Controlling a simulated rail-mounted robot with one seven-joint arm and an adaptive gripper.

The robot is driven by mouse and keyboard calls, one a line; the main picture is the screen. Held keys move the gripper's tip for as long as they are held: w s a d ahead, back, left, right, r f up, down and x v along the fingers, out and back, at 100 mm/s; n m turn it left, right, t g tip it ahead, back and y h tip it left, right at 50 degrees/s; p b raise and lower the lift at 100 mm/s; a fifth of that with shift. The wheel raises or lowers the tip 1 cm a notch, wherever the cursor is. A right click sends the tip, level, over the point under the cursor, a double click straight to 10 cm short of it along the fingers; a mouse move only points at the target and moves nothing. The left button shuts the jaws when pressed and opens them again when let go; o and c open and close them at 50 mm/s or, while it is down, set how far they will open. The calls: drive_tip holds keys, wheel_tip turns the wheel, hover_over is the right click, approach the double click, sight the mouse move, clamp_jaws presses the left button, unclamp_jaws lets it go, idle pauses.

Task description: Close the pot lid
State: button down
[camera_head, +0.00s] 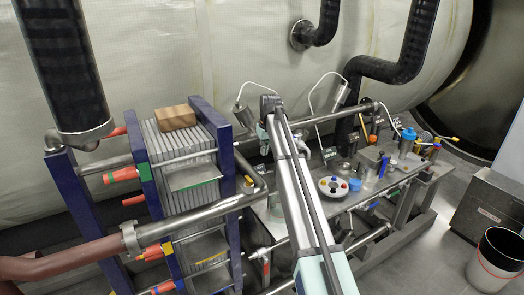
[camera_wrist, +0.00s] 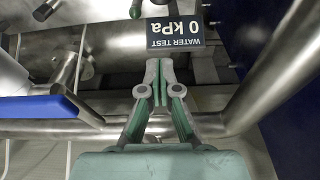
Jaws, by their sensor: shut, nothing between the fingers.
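My gripper (camera_wrist: 158,84) points away from the wrist camera, its two green-lined fingers together and empty. In the head view the arm reaches away from the camera, and the fingers cannot be made out at its far end. In the wrist view the fingertips are just below a dark sign reading "WATER TEST 0 kPa" (camera_wrist: 175,33), seen upside down, with steel pipes behind. I cannot make out a pot or its lid clearly in either view. Several small vessels stand on the bench in the head view, too small to identify.
The metal bench (camera_head: 393,184) is right of my arm and holds a white round dish (camera_head: 323,190) with coloured pieces. A plate stack (camera_head: 187,150) in a blue frame, with a wooden block (camera_head: 176,117) on top, is left. A steel pipe (camera_wrist: 276,76) runs close right of the gripper.

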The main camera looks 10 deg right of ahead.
sight(270, 180)
drive_tip(key=p+x, duration=0.2)
drive_tip(key=x, duration=0.4)
drive_tip(key=shift+w+f, duration=0.1)
drive_tip(key=shift+f, duration=0.15)
drive_tip(key=s+p, duration=0.1)
drive_tip(key=s+d+p, duration=0.1)
drive_tip(key=s, duration=0.1)
drive_tip(key=shift+s+d+f, duration=0.1)
drive_tip(key=shift+s+f, duration=0.05)
drive_tip(key=shift+s, duration=0.15)
drive_tip(key=shift+s+b, duration=0.2)
drive_tip(key=shift+b, duration=0.1)
